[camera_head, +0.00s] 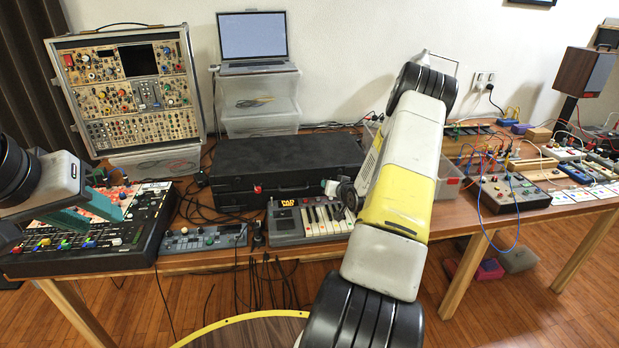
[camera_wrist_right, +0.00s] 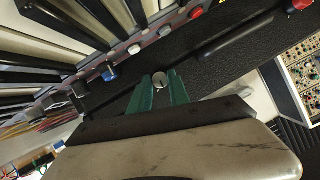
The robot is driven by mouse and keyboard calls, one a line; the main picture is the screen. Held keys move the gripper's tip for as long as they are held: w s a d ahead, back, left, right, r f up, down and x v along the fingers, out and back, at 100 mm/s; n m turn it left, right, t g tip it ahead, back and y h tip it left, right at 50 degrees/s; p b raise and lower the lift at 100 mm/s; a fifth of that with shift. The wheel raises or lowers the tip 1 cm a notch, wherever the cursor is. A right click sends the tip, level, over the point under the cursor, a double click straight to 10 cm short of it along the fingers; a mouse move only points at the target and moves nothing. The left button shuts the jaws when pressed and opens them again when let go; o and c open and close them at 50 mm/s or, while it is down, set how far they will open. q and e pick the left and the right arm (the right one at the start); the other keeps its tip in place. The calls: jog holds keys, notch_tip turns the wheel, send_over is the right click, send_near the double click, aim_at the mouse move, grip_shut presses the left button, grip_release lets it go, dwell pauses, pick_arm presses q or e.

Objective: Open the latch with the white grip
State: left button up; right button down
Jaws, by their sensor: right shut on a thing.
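The closed black case (camera_head: 285,165) lies on the table. At the left of its front is a latch with a red grip (camera_head: 257,188). A pale grip (camera_head: 330,187) shows at the right of its front, beside my right arm, which hides much of that corner. The latch's exact angle cannot be told. My left gripper (camera_head: 105,223) is open and empty, above the black synth panel at the left.
A small keyboard (camera_head: 312,219) stands directly in front of the case, close to my right gripper. A blue-grey module (camera_head: 205,238) and cables lie to its left. A laptop (camera_head: 253,45) stands on clear bins behind. A patch box (camera_head: 510,191) is at right.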

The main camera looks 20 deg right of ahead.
jog(key=n+h, duration=0.2)
jog(key=n, duration=0.1)
jog(key=shift+w+a+n+g+h, duration=0.1)
jog(key=shift+a+n+g+h, duration=0.2)
jog(key=shift+a+g, duration=0.1)
jog(key=shift+n+h, duration=1.1)
jog(key=shift+n, duration=0.3)
jog(key=c, duration=1.2)
grip_release()
jog(key=shift+c, duration=0.2)
jog(key=v, duration=0.8)
